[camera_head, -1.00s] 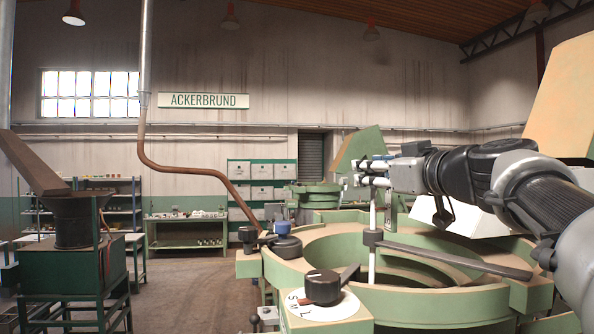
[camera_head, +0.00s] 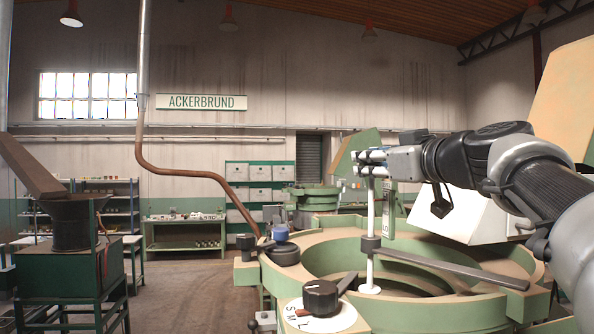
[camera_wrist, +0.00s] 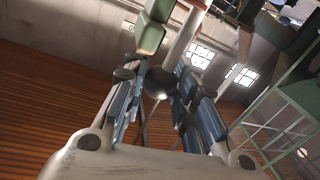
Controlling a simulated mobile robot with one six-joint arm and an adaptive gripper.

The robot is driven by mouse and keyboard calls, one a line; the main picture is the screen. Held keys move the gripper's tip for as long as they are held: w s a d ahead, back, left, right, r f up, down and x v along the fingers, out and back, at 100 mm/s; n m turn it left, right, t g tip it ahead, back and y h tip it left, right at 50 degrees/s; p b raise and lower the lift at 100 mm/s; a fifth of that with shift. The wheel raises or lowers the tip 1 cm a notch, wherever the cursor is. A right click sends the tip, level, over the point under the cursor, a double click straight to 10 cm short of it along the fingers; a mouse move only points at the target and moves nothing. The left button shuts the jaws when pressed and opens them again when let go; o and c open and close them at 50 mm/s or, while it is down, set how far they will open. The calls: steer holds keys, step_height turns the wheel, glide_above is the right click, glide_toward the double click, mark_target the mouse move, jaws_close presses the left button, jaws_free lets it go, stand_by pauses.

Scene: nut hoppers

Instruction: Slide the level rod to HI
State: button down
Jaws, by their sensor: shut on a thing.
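The level rod (camera_head: 371,212) is a thin white upright rod above the green bowl, passing through a dark collar (camera_head: 370,244). My gripper (camera_head: 369,162) is at its top end, reaching in from the right. In the wrist view my gripper (camera_wrist: 160,86) has its fingers shut around a dark round knob, with the white rod (camera_wrist: 184,38) running on from it. A narrow upright scale plate (camera_head: 389,212) stands just right of the rod, with letters near its lower end that look like LO. The HI mark cannot be made out.
The green bowl's rim (camera_head: 410,308) and a dark bar (camera_head: 450,268) lie below my arm. A dial with a black knob (camera_head: 320,297) and S, M, L marks stands in front. A blue knob (camera_head: 280,234) is left of the rod. A dark hopper (camera_head: 72,222) stands far left.

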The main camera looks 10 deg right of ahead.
steer(key=shift+s+r, duration=0.1)
steer(key=shift+r, duration=0.3)
steer(key=c, duration=1.7)
jaws_free()
steer(key=o, duration=0.4)
steer(key=shift+f, duration=0.15)
steer(key=s, duration=0.3)
steer(key=s+d, duration=0.1)
steer(key=s, duration=0.3)
steer(key=shift+d, duration=0.2)
steer(key=shift+s+d, duration=0.1)
